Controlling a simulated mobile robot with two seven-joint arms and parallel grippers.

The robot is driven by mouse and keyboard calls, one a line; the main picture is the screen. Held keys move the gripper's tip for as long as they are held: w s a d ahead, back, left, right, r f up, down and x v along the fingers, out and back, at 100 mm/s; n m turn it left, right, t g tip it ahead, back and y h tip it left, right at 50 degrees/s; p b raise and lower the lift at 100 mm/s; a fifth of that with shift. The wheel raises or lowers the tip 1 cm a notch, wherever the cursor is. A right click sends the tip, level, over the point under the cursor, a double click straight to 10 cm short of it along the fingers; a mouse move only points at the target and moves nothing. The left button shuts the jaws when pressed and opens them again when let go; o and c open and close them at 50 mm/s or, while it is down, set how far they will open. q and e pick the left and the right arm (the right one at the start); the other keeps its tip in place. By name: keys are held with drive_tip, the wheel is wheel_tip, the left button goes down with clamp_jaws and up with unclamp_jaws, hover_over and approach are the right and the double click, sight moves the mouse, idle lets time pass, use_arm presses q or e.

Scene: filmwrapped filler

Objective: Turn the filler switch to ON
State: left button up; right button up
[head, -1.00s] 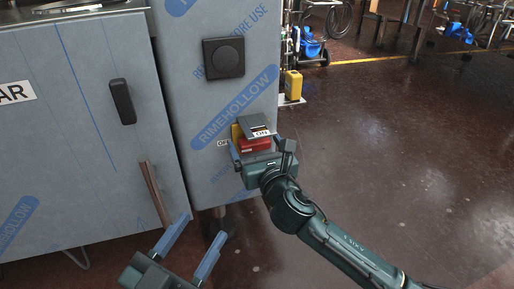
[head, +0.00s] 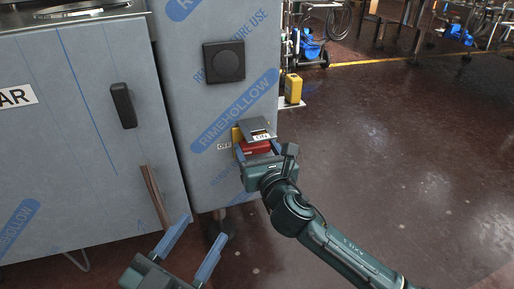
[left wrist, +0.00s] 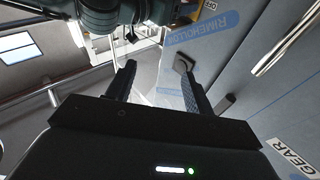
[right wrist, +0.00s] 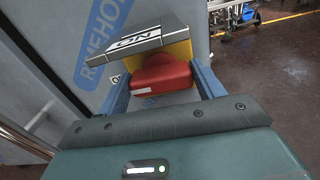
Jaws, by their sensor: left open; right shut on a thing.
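The filler switch is a red handle (head: 256,147) on a yellow housing (head: 236,134), low on the film-wrapped cabinet's right panel. A grey plate (head: 255,127) with an ON label juts out just above it. A small OFF label (head: 223,146) sits to its left. My right gripper (head: 258,154) is shut on the red handle, a finger on each side; the right wrist view shows the handle (right wrist: 160,78) between the fingers. The fingers partly hide the handle's sides. My left gripper (head: 203,229) is open and empty, lower left, in front of the cabinet.
A black square knob (head: 223,61) sits higher on the same panel. A black handle (head: 123,105) is on the left door, and a brown strip (head: 155,196) stands by its lower edge. A yellow container (head: 293,88) is behind the panel. The floor (head: 410,150) at right is clear.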

drive_tip(key=shift+r+m, duration=0.1)
drive_tip(key=shift+m, duration=0.2)
drive_tip(key=shift+m+p, duration=1)
drive_tip(key=shift+d+m+p, duration=0.1)
drive_tip(key=shift+m+p, duration=0.25)
drive_tip(key=shift+m, duration=1.15)
use_arm(q)
drive_tip(key=shift+a+f+m+y+p, duration=0.2)
drive_tip(key=shift+a+m+y+p, duration=0.15)
drive_tip(key=shift+a+y, duration=0.15)
use_arm(e)
drive_tip(key=shift+o, duration=0.2)
drive_tip(key=shift+m, duration=0.3)
use_arm(q)
drive_tip(key=shift+s, duration=0.1)
drive_tip(key=shift+d, duration=0.1)
use_arm(e)
drive_tip(key=o, duration=1)
drive_tip(key=shift+c, duration=0.2)
